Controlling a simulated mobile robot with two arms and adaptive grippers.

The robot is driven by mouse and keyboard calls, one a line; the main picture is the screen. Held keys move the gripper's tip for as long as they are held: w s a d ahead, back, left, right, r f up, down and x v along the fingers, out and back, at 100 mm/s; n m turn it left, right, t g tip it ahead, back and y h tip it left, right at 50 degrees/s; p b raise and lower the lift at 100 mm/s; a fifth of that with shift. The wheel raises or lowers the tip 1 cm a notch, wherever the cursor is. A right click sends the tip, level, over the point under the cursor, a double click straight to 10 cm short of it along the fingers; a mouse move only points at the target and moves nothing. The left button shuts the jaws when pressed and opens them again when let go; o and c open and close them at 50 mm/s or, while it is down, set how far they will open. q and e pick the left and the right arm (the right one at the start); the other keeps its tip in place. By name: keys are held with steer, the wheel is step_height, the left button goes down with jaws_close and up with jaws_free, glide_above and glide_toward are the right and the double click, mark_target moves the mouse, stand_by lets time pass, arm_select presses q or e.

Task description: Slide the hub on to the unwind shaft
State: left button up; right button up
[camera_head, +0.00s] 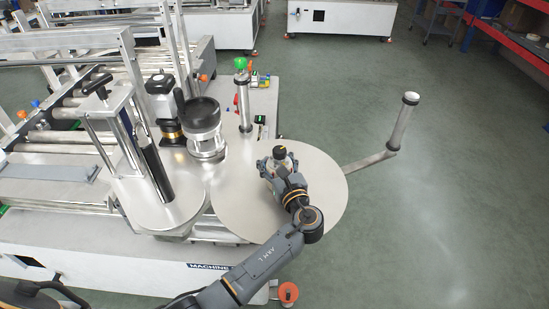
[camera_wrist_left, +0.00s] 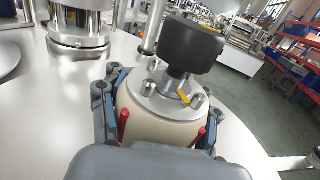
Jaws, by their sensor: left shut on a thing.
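My left gripper (camera_head: 279,166) is over the large pale round plate (camera_head: 325,185). It also shows in the left wrist view (camera_wrist_left: 160,112), its fingers closed on both sides of a cream drum with a metal top (camera_wrist_left: 160,125). A black knob (camera_wrist_left: 184,47) and a yellow lever stand above that top; the knob is small in the head view (camera_head: 280,152). I take this drum to be the hub. I cannot make out the unwind shaft for certain; the plate's middle is hidden by my gripper. Whether the drum touches the plate cannot be told. My right gripper is not in view.
A metal roller (camera_head: 205,130) and a green-topped post (camera_head: 242,100) stand close behind the plate. A second round plate with a black-handled frame (camera_head: 120,140) is at left. An arm with an upright roller (camera_head: 402,122) juts out right over clear floor.

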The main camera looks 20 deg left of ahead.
arm_select(q)
steer(key=shift+f, duration=0.15)
steer(key=o, duration=1.8)
steer(key=shift+c, duration=0.2)
steer(key=v, duration=1.2)
steer(key=shift+d, duration=0.1)
